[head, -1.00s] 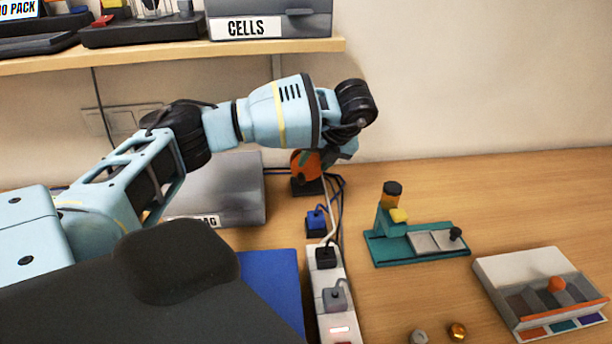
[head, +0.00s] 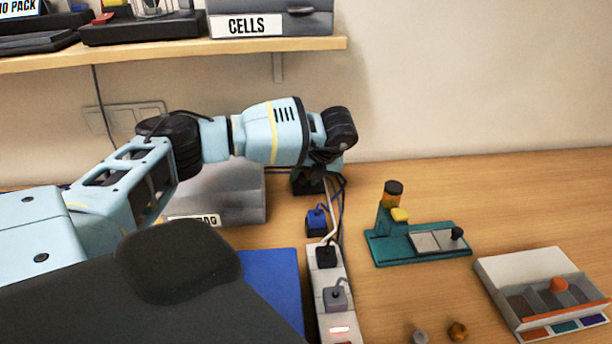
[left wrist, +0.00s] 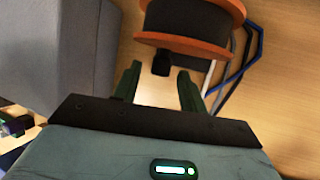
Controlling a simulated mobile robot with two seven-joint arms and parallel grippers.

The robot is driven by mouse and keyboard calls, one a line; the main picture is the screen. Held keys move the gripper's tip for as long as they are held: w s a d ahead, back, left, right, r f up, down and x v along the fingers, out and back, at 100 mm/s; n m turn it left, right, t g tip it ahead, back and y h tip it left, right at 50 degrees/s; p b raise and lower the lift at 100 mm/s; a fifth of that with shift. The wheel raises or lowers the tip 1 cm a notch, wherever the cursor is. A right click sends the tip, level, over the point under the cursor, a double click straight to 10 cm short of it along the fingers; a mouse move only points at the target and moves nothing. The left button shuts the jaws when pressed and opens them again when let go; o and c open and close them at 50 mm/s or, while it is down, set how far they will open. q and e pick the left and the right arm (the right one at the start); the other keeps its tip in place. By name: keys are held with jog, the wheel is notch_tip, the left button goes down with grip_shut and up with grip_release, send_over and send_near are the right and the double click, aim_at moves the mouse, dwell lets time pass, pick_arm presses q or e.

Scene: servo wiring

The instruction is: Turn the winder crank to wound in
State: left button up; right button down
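The winder shows in the left wrist view as an orange-flanged spool (left wrist: 222,22) with a dark drum, at the top. A black crank knob (left wrist: 161,63) sticks out below the spool's lower flange. My left gripper (left wrist: 158,72) is open, its two green fingers apart, with the knob between or just beyond their tips. I cannot tell whether either finger touches it. In the head view the winder's dark base (head: 307,184) shows below my left wrist, which hides the spool and most of the gripper. My right gripper is not in view.
A grey bin (head: 222,190) stands left of the winder. Blue and white cables run to a power strip (head: 334,300) in front. A teal fixture (head: 385,250) and a sorting tray (head: 540,300) are to the right. A shelf (head: 180,54) hangs above.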

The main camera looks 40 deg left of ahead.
pick_arm(q)
grip_shut()
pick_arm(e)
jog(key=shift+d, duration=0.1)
pick_arm(q)
jog(key=shift+r+g, duration=0.1)
jog(key=shift+g, duration=0.2)
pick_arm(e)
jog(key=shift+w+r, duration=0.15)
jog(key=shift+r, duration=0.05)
pick_arm(q)
jog(key=shift+r+g+y+p, duration=0.1)
jog(key=shift+g+y+p, duration=0.2)
jog(key=shift+y, duration=0.3)
jog(key=g+y, duration=0.1)
jog(key=m+g+y, duration=0.1)
jog(key=shift+w+r+g, duration=0.1)
jog(key=shift+r+g, duration=0.1)
jog(key=shift+g, duration=0.1)
jog(key=shift+m+g+y+p, duration=0.3)
jog(key=shift+g+y+p, duration=0.2)
jog(key=shift+y, duration=0.1)
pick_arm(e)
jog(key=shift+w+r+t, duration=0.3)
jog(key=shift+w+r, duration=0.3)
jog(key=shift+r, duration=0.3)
pick_arm(q)
grip_release()
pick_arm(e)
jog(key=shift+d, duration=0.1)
